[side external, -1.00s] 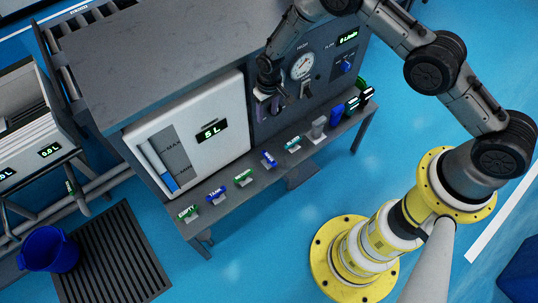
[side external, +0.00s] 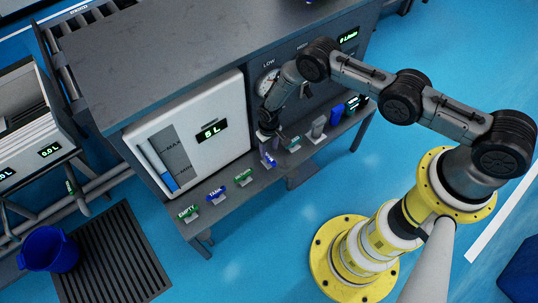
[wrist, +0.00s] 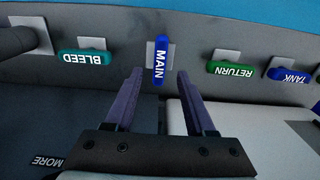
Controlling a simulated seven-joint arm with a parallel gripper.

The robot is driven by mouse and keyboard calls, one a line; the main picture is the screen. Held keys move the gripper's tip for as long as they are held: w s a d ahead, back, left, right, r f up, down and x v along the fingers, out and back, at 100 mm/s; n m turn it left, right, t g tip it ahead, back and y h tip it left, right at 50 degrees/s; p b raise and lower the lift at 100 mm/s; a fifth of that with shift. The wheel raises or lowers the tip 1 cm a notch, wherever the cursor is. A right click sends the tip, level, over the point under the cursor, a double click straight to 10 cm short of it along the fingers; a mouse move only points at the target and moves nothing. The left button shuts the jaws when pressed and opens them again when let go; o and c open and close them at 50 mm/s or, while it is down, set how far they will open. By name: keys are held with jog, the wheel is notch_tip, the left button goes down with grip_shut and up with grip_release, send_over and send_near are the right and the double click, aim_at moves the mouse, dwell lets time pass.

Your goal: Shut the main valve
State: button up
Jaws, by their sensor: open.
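The main valve handle (wrist: 160,60) is blue with a white MAIN label. In the wrist view it stands upright in the picture on a pale plate, crosswise to the neighbouring handles. In the side view, the handle (side external: 269,159) is partly covered by my gripper (side external: 267,147). In the wrist view my gripper (wrist: 159,76) is open, with one purple finger on each side of the handle's lower end. Nothing is held. I cannot tell whether the fingertips reach around the handle or stop short of it.
The teal BLEED handle (wrist: 86,57) is left of the main valve in the wrist view; the green RETURN handle (wrist: 231,69) and blue TANK handle (wrist: 288,75) are right. A white tank panel (side external: 207,108) reads 5 L.

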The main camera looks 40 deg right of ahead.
aim_at(269, 157)
jog(key=shift+f, duration=2.6)
jog(key=shift+c, duration=0.3)
grip_shut()
